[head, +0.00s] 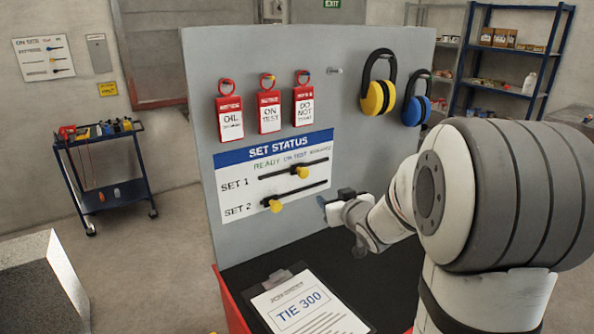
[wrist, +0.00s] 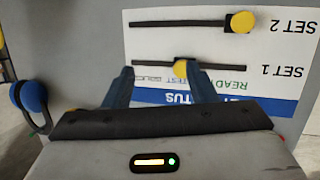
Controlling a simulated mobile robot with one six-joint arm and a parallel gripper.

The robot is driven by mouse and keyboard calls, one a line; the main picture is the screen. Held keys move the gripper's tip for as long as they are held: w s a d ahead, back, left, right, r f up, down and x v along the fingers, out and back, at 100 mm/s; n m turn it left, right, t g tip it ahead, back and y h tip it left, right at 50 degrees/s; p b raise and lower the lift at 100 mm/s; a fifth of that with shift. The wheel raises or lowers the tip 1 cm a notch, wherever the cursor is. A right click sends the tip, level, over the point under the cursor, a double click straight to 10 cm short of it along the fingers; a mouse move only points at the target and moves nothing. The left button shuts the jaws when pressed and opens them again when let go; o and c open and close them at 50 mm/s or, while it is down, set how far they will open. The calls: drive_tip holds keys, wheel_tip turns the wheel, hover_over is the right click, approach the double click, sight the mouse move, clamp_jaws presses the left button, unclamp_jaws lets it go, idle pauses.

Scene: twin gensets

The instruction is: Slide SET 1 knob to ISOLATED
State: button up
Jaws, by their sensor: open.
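The SET 1 knob (head: 302,171) is yellow and sits near the middle of its dark slot on the SET STATUS board (head: 228,195), by the word TEST. The printed words run READY, ON TEST, then ISOLATED at the right. In the upside-down wrist view the SET 1 knob (wrist: 180,66) appears between my fingertips, close to the right one. My gripper (head: 326,205) is open and empty, in front of the board's right side. Its two blue fingers (wrist: 158,72) point at the board; I cannot tell if one touches the knob.
The yellow SET 2 knob (head: 275,206) sits near the left, READY end of the lower slot. Red tags (head: 269,110) and earmuffs (head: 378,97) hang on the grey panel. A clipboard (head: 306,303) lies on the dark bench top below.

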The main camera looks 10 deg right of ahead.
sight(305, 173)
drive_tip(key=w+a+y+p, duration=0.1)
drive_tip(key=w, duration=0.2)
drive_tip(key=w+a+r+n+t+y+p, duration=0.1)
drive_tip(key=w+a+y, duration=0.1)
drive_tip(key=w, duration=0.1)
drive_tip(key=w+a+y+p, duration=0.1)
drive_tip(key=w, duration=0.2)
drive_tip(key=shift+w+a+r+n+t+y, duration=0.25)
drive_tip(key=shift+a+r+n+t+y, duration=0.15)
drive_tip(key=shift+c, duration=0.2)
clamp_jaws()
